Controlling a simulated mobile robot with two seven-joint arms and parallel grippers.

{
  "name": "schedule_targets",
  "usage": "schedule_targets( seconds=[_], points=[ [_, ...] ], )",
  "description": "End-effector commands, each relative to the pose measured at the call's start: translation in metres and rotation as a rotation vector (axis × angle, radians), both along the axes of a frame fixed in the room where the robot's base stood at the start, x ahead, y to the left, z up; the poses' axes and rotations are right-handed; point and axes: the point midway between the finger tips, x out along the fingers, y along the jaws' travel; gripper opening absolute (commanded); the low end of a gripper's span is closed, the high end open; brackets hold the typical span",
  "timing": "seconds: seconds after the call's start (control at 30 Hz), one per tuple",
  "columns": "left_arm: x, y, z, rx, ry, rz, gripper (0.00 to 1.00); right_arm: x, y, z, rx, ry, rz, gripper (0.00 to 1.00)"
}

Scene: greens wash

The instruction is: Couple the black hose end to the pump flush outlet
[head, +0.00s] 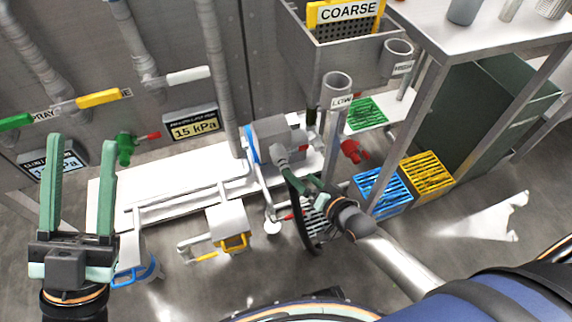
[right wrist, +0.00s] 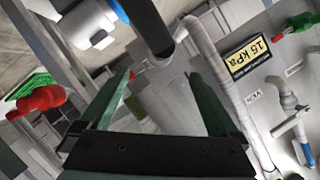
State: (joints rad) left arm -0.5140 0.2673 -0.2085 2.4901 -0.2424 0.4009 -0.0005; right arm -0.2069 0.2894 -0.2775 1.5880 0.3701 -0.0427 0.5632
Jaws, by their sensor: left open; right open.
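The pump (head: 275,138), a grey body with a blue ring, stands in the middle of the head view. A short grey fitting (head: 280,156) shows at its front, beside my right gripper (head: 296,180). The black hose (head: 303,228) hangs in a curve below that gripper. In the right wrist view my open fingers stand either side of a grey cylinder (right wrist: 163,98). A black length of hose (right wrist: 166,28) meets a ring above it. I cannot tell whether the hose end is seated on the outlet. My left gripper (head: 79,165) is open and empty at the left.
A red fitting (head: 353,151), a blue crate (head: 381,192) and a yellow crate (head: 428,174) are to the right, by the steel table's legs. White pipes (head: 180,203) and a yellow-handled valve (head: 232,243) lie left of the pump. A kPa display (head: 195,127) hangs on the wall.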

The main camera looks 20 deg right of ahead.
Motion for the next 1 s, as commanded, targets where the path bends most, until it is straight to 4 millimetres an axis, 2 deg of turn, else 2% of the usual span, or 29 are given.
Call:
schedule_targets(
  seconds=[0.13, 0.3, 0.5, 0.7, 0.97, 1.0],
  points=[
    [-0.013, -0.002, 0.001, -0.003, -0.072, -0.024, 0.5, 0.028, 0.008, -0.012, 0.002, -0.003, -0.001, 0.97],
    [-0.012, -0.003, -0.015, -0.016, -0.057, -0.04, 0.5, 0.057, 0.017, -0.022, 0.001, -0.003, 0.0, 0.97],
    [-0.011, -0.004, -0.026, -0.028, -0.046, -0.053, 0.5, 0.082, 0.024, -0.03, -0.001, 0.0, 0.0, 0.97],
    [-0.011, -0.005, -0.03, -0.036, -0.04, -0.06, 0.5, 0.093, 0.028, -0.031, -0.002, -0.001, 0.001, 0.97],
    [-0.011, -0.005, -0.029, -0.037, -0.038, -0.061, 0.5, 0.093, 0.028, -0.031, -0.002, 0.0, 0.001, 0.97],
    [-0.011, -0.005, -0.029, -0.037, -0.038, -0.061, 0.5, 0.093, 0.028, -0.031, -0.001, 0.001, 0.001, 0.93]
  ],
)
